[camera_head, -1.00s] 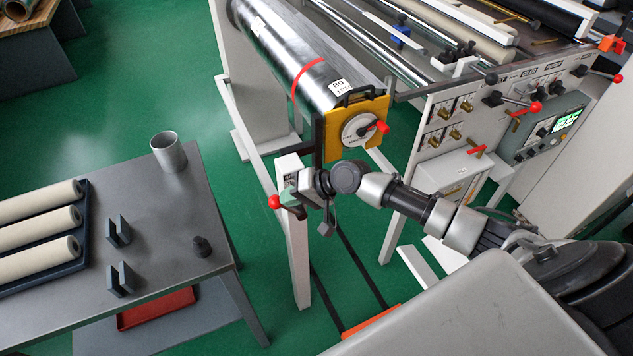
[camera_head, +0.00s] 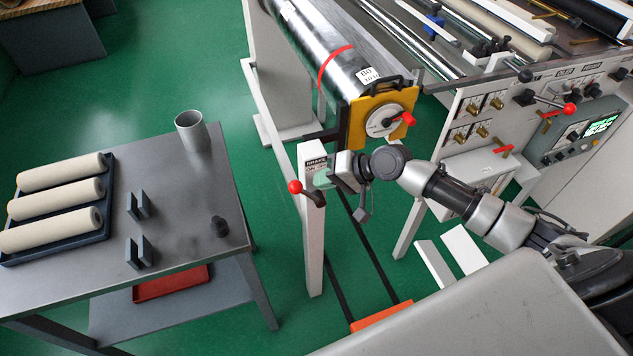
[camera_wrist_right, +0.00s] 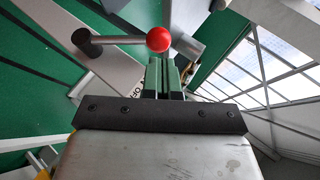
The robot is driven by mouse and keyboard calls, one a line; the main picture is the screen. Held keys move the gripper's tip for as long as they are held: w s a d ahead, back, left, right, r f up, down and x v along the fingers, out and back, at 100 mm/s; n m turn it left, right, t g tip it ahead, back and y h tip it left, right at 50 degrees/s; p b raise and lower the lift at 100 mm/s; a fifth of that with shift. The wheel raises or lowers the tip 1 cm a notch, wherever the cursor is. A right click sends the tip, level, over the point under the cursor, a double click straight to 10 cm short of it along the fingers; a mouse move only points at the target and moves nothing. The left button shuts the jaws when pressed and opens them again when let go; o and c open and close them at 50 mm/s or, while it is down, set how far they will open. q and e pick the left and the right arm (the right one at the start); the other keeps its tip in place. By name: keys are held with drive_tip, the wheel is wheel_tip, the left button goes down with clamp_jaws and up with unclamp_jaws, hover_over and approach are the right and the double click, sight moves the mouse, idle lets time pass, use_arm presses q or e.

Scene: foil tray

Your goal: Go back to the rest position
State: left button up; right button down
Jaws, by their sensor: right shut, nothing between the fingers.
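My right gripper (camera_head: 322,180) is shut and empty beside the white brake post (camera_head: 313,235), just right of its lever. In the right wrist view its green fingers (camera_wrist_right: 163,76) are together with nothing between them. The brake lever's red ball (camera_head: 295,187) sticks out left of the post. In the right wrist view the red ball (camera_wrist_right: 158,39) shows just past the fingertips, on a metal rod; I cannot tell whether the fingers touch it. My left gripper is not in view.
The machine holds a shiny roll (camera_head: 325,55) with a yellow end plate (camera_head: 358,130) close behind my right arm. A control panel (camera_head: 575,135) is at the right. A grey table (camera_head: 185,235) with cream rolls (camera_head: 58,202) and a metal cup (camera_head: 190,131) stands at the left.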

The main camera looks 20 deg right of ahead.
drive_tip(key=b+v, duration=0.1)
drive_tip(key=v, duration=0.6)
drive_tip(key=s+a+f+n+g+h, duration=0.2)
drive_tip(key=s+a+f+n, duration=0.4)
drive_tip(key=s+a+f, duration=0.35)
drive_tip(key=s+d+g+h, duration=0.1)
drive_tip(key=s+d+h, duration=0.15)
drive_tip(key=s, duration=0.45)
drive_tip(key=s+d+h, duration=0.1)
drive_tip(key=s+h, duration=0.3)
drive_tip(key=s, duration=0.3)
wheel_tip(320, 180, down, 25)
drive_tip(key=n+g, duration=0.1)
drive_tip(key=s+d+f+g, duration=0.1)
drive_tip(key=s+d+f, duration=0.2)
drive_tip(key=s+f, duration=1.3)
drive_tip(key=shift+s+g, duration=0.3)
drive_tip(key=shift+s, duration=0.05)
